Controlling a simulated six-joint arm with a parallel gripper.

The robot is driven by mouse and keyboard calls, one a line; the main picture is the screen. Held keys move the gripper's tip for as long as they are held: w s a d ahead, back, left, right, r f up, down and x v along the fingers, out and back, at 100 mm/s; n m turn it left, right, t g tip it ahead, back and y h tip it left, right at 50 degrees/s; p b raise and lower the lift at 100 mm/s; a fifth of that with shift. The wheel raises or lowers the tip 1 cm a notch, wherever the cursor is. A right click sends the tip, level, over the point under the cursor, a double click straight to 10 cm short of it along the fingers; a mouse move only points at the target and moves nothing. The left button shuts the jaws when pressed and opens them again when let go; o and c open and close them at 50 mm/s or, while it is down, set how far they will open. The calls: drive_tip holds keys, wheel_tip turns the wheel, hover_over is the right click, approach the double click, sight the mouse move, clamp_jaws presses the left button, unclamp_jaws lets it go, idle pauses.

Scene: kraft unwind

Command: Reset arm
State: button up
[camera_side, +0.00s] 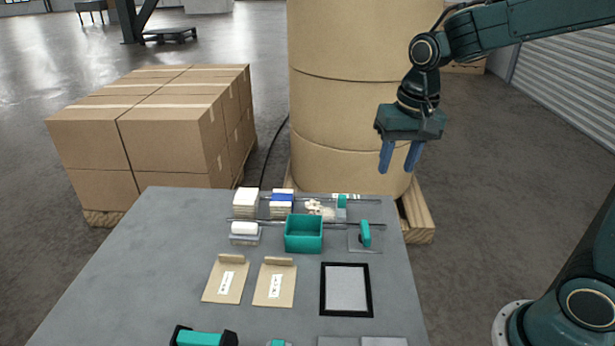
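My gripper (401,157) hangs at the upper right, fingers pointing down, above and behind the table's far right corner. Its two blue fingers stand apart with nothing between them. My arm reaches in from the right edge, and the gripper touches nothing.
A grey table (150,265) holds two kraft envelopes (226,280), a black-framed pad (346,289), a teal box (303,234) and small items on its far side. A tape dispenser (203,338) sits at the front. Large kraft rolls (340,110) and stacked cartons (165,130) stand behind.

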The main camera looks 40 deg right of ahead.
drive_tip(key=s+r+n+t, duration=0.2)
drive_tip(key=s+n, duration=0.1)
drive_tip(key=s, duration=0.5)
drive_tip(key=s+a+r+n+t, duration=0.1)
drive_tip(key=s+r+n+t, duration=0.1)
drive_tip(key=s, duration=0.7)
drive_tip(key=shift+a+r+n, duration=0.25)
drive_tip(key=shift+n, duration=0.35)
